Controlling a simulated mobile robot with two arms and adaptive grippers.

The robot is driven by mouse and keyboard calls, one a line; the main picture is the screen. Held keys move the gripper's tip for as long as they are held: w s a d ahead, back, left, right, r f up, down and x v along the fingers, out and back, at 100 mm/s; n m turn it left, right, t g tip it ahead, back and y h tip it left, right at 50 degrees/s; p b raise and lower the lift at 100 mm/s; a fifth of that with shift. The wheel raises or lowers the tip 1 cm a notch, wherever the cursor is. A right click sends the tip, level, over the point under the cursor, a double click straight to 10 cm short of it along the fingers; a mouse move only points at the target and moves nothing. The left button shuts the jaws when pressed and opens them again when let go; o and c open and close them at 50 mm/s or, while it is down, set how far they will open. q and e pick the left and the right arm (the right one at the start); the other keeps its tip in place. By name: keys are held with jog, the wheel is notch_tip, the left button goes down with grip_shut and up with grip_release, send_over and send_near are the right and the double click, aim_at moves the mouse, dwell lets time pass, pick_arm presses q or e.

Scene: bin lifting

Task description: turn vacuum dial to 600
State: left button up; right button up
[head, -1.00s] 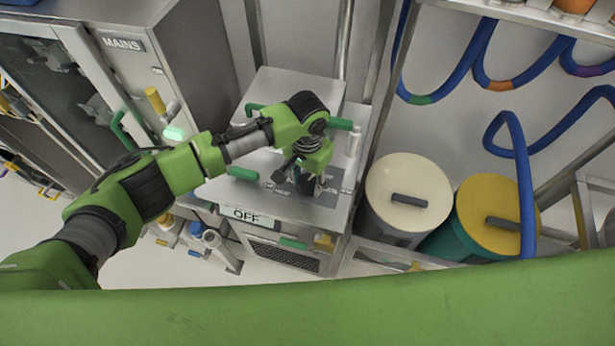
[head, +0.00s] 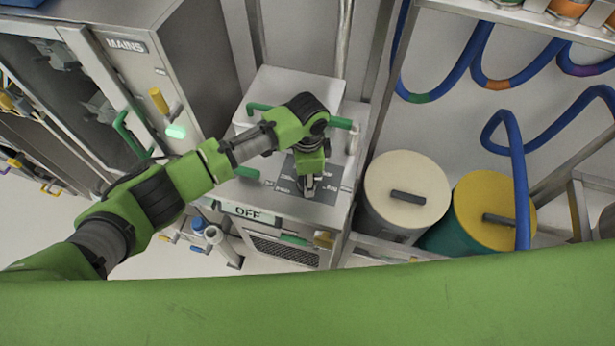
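The grey steel machine (head: 262,203) stands in the middle and carries a dark control panel (head: 328,190) with small markings on its top. My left arm comes in from the left, and my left gripper (head: 308,188) points down onto this panel. Its fingers look close together at the panel, but I cannot tell whether they are around a dial. The vacuum dial is not clearly visible, and the gripper covers the middle of the panel. The panel's numbers are too small to read. An "OFF" display (head: 246,213) is on the machine's front. My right gripper is not in view.
Green handles (head: 341,123) stick up around the machine's top. A cabinet marked MAINS (head: 125,45) with a lit green lamp (head: 176,131) stands at the left. A white-lidded drum (head: 407,178) and a yellow-lidded drum (head: 488,190) stand at the right, below blue hoses (head: 517,175).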

pick_arm(q)
jog(key=shift+m, duration=0.5)
jog(key=o, duration=1.1)
jog(key=shift+r, duration=0.1)
notch_tip(320, 180, up, 12)
jog(key=shift+f, duration=0.1)
